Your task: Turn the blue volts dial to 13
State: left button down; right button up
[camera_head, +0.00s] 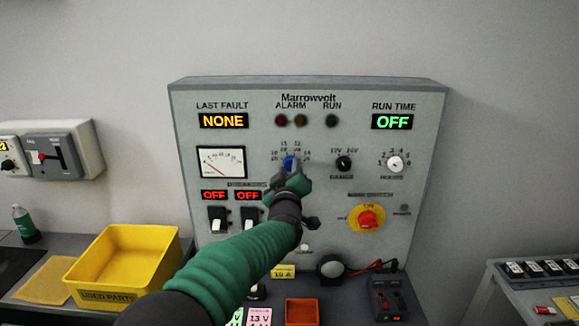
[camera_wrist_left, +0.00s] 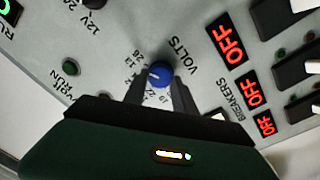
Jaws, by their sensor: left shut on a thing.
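The blue volts dial (camera_head: 289,161) is on the grey Marrowvolt panel (camera_head: 420,140), right of the needle meter. Numbers ring it, too small to read surely in the head view. My left gripper (camera_head: 290,174) reaches up to it from below. In the left wrist view the blue dial (camera_wrist_left: 159,74) sits between the two dark fingers of the left gripper (camera_wrist_left: 160,88), which is shut on it. A white pointer mark shows on the dial's face; the number it points to is hard to tell. My right gripper is in neither view.
Near the volts dial are the black range knob (camera_head: 344,163), the white hours knob (camera_head: 395,163) and the red stop knob (camera_head: 368,219) on yellow. Breaker switches (camera_head: 218,218) lie lower left. A yellow bin (camera_head: 128,258) stands on the bench at left.

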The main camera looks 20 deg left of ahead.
pick_arm(q)
jog(key=shift+d+f+m, duration=0.1)
jog(key=shift+f+m, duration=0.35)
jog(key=shift+m, duration=0.15)
jog(key=c, duration=1.2)
grip_release()
jog(key=shift+c, duration=0.2)
jog(key=shift+o, duration=1.1)
jog(key=shift+w+r, duration=0.15)
jog(key=shift+r, duration=0.1)
jog(key=b+v, duration=0.2)
jog(key=v, duration=1.4)
jog(key=shift+s, duration=0.45)
